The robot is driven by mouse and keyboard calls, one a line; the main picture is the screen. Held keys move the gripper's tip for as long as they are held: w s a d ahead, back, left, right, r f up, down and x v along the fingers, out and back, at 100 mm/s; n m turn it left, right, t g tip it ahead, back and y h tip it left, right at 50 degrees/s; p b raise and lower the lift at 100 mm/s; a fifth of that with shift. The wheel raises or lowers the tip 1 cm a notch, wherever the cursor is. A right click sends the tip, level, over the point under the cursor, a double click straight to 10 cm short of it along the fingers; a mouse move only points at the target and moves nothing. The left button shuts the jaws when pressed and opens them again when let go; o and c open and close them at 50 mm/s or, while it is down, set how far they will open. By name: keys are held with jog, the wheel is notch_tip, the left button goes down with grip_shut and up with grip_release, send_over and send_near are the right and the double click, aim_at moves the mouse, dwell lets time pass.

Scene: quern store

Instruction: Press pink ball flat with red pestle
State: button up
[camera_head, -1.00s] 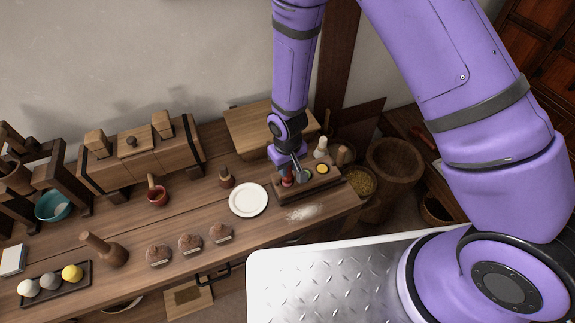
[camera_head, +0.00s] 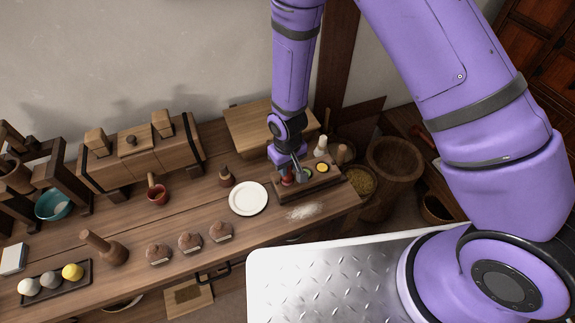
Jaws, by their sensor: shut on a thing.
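My gripper (camera_head: 291,168) is at the wooden rack (camera_head: 322,184) on the right part of the bench. It is shut on the red pestle (camera_head: 288,177), of which only a small red part shows; the fingers hide the rest. I cannot tell whether its lower end is clear of the rack. A green-topped piece (camera_head: 307,173) and a yellow-topped piece (camera_head: 322,168) are beside it in the rack. A dark tray (camera_head: 50,296) at the far left holds a white, a grey and a yellow ball (camera_head: 72,272). I see no clearly pink ball.
A white plate (camera_head: 248,198) lies left of the rack, with white powder (camera_head: 302,212) in front.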

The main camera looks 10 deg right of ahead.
jog(key=shift+f, duration=0.4)
dwell(1.4)
jog(key=shift+r, duration=0.15)
jog(key=shift+r, duration=3.65)
